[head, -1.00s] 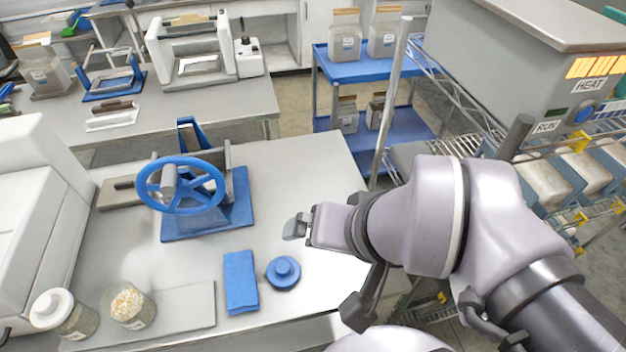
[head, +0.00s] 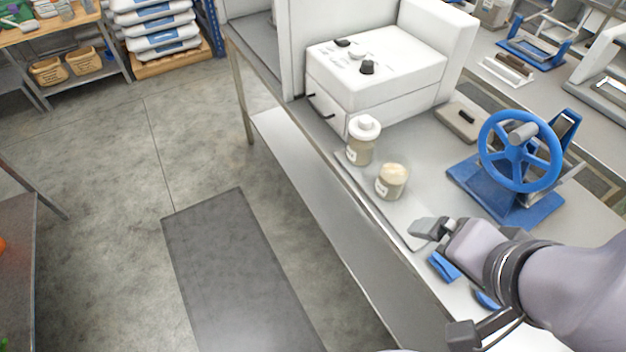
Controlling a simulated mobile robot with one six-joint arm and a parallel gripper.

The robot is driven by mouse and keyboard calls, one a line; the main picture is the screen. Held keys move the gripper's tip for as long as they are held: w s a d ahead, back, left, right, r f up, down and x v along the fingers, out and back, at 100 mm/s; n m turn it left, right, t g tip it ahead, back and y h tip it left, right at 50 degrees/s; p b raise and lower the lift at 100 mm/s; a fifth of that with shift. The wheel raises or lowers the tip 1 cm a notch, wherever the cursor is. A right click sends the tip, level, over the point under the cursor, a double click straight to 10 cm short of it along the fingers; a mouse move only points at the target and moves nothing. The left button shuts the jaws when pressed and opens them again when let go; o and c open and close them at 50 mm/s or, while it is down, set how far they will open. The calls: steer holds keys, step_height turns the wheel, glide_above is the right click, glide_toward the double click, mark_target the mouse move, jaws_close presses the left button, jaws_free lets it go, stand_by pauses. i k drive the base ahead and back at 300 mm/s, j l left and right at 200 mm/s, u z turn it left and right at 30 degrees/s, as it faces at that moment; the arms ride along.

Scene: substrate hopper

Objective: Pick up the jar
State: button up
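Two clear jars with labels stand on the left part of the metal bench. One jar with a white lid (head: 362,141) stands farther back, near the white machine. The other jar (head: 391,183) shows pale grainy contents at its open top and stands nearer on a flat grey mat (head: 408,222). My gripper (head: 428,230) is to the right of and nearer than the open jar, apart from both jars. Its fingers are seen from an angle that hides whether they are apart. I see nothing held in it.
A blue handwheel press (head: 520,165) stands right of the jars. A white machine (head: 375,70) stands behind them. The floor left of the bench (head: 90,180) is open.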

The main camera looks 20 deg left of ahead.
mark_target(395, 170)
steer(key=u, duration=0.4)
steer(key=i+j+u, duration=0.1)
steer(key=i+j, duration=0.4)
steer(key=j, duration=0.2)
steer(key=i+j+u, duration=0.1)
steer(key=i+j, duration=0.45)
steer(key=k+j+z, duration=0.1)
steer(key=z, duration=0.4)
steer(key=k+z, duration=0.15)
steer(key=z, duration=0.3)
steer(key=k+z, duration=0.15)
steer(key=z, duration=0.35)
steer(key=k+l+z, duration=0.1)
steer(key=z, duration=0.4)
steer(key=k+l+z, duration=0.15)
steer(key=z, duration=0.35)
